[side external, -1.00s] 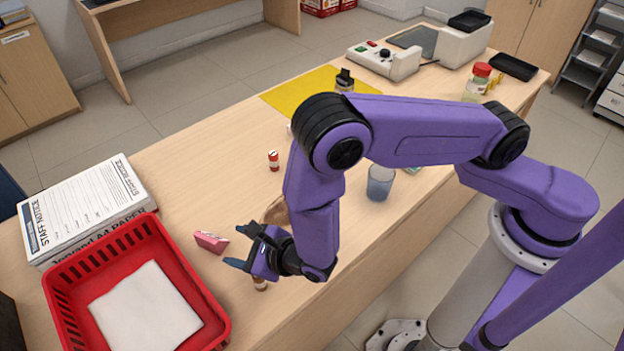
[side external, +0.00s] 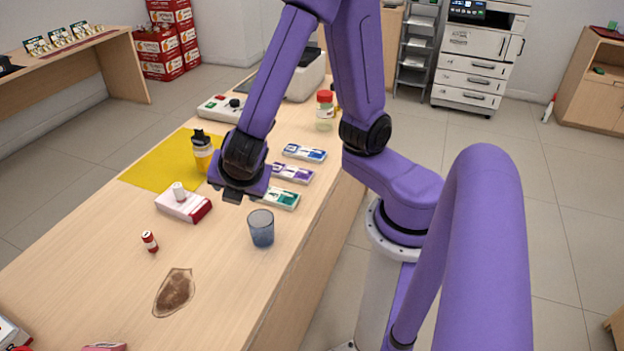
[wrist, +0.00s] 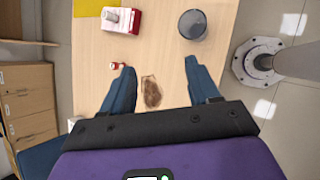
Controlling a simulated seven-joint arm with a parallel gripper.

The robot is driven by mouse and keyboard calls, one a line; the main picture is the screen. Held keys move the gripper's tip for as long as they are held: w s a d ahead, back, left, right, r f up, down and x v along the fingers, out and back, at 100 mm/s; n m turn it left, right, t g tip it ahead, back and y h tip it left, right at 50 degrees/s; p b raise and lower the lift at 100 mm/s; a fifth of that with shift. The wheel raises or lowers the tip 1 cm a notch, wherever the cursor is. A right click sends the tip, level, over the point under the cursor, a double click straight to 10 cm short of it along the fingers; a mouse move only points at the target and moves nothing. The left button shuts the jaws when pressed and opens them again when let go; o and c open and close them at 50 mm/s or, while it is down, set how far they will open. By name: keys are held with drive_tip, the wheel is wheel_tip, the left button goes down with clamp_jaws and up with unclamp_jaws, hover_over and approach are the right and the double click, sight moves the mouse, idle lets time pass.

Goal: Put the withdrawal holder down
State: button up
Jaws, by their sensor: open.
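Three flat holders lie in a row on the counter in the side view: a blue one (side external: 304,152), a purple one (side external: 292,173) and a green one (side external: 277,197). Their labels are too small to read, so I cannot tell which is the withdrawal holder. A pink object (side external: 104,347) is cut off at the bottom edge. My gripper (wrist: 159,64) is open and empty above the counter in the wrist view. A brown patch (wrist: 152,92) shows between its fingers. In the side view my arm hides the fingers.
A blue cup (side external: 261,228) stands near the green holder. A red and white box (side external: 183,206), a small red bottle (side external: 150,242), a yellow mat (side external: 150,168), a black-topped bottle (side external: 203,153) and a red-lidded jar (side external: 325,112) are also on the counter (side external: 90,245). The left front looks clear.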

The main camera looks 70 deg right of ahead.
drive_tip(key=s+d+r+m+g+y, duration=0.1)
drive_tip(key=s+m+g+y, duration=0.1)
drive_tip(key=s+m, duration=0.2)
drive_tip(key=s+d+r+m+g+y, duration=0.2)
drive_tip(key=s+m+g+y, duration=0.1)
drive_tip(key=s, duration=0.7)
drive_tip(key=shift+s+r+m, duration=0.25)
drive_tip(key=shift+s+m, duration=0.1)
drive_tip(key=shift+m, duration=0.15)
drive_tip(key=shift+d, duration=0.1)
